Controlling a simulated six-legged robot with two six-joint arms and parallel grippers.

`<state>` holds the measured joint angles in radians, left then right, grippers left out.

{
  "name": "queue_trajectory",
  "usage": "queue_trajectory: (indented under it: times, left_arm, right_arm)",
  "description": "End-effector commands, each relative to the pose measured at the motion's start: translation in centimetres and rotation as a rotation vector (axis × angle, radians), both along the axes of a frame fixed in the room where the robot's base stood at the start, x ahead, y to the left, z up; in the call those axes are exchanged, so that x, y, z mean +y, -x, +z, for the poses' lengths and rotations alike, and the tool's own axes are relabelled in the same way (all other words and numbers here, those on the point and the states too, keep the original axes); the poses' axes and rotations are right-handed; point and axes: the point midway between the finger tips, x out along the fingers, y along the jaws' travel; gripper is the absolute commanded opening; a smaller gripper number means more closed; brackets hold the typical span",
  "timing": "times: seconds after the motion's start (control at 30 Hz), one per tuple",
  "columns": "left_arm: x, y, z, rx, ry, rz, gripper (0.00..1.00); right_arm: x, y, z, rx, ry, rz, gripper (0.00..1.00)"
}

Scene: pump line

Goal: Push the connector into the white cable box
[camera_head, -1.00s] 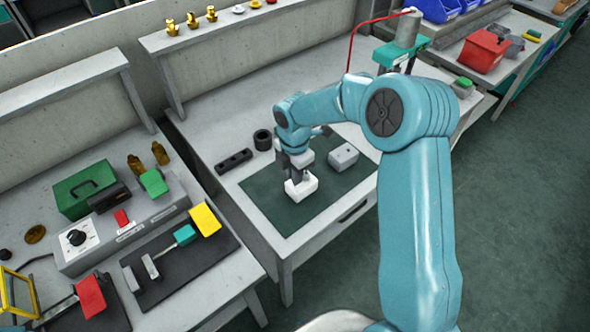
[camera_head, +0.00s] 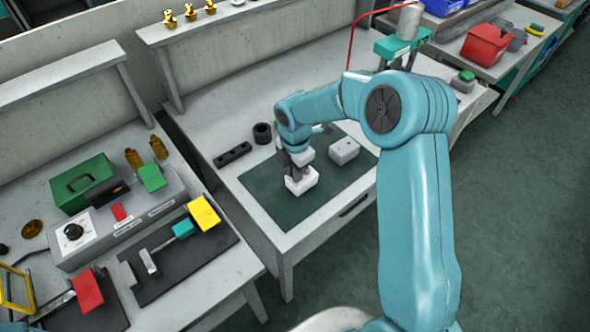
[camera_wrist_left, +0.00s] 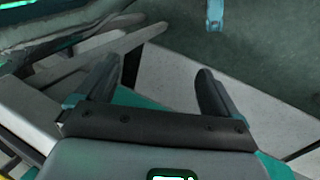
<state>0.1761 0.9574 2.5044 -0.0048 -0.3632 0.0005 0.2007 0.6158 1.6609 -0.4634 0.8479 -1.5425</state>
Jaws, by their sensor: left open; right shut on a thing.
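The white cable box (camera_head: 303,183) stands on the dark green mat (camera_head: 270,205) of the middle bench. My right gripper (camera_head: 296,172) comes down on it from above, at its back left part. It is shut on a small piece, taken to be the connector, which is mostly hidden by the jaws and the box. I cannot tell how deep the piece sits in the box. My left gripper (camera_wrist_left: 155,75) is open and empty in the left wrist view, its two dark fingers apart; it does not show in the head view.
A grey-white block (camera_head: 344,150) lies on the mat, right of the cable box. A black holed bar (camera_head: 232,154) and a black ring (camera_head: 262,133) lie behind the mat. The mat's front is clear. A left bench holds a green case (camera_head: 84,186) and a clamp with a yellow end (camera_head: 204,215).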

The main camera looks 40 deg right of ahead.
Motion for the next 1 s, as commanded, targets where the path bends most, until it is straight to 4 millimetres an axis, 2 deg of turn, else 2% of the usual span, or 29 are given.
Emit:
queue_trajectory:
  times: [1.0]
  left_arm:
    - [-0.01, 0.02, -0.37, 0.001, 0.0, 0.0, 0.95]
  right_arm:
    - [0.0, 0.01, -0.62, 0.001, 0.0, 0.0, 0.0]
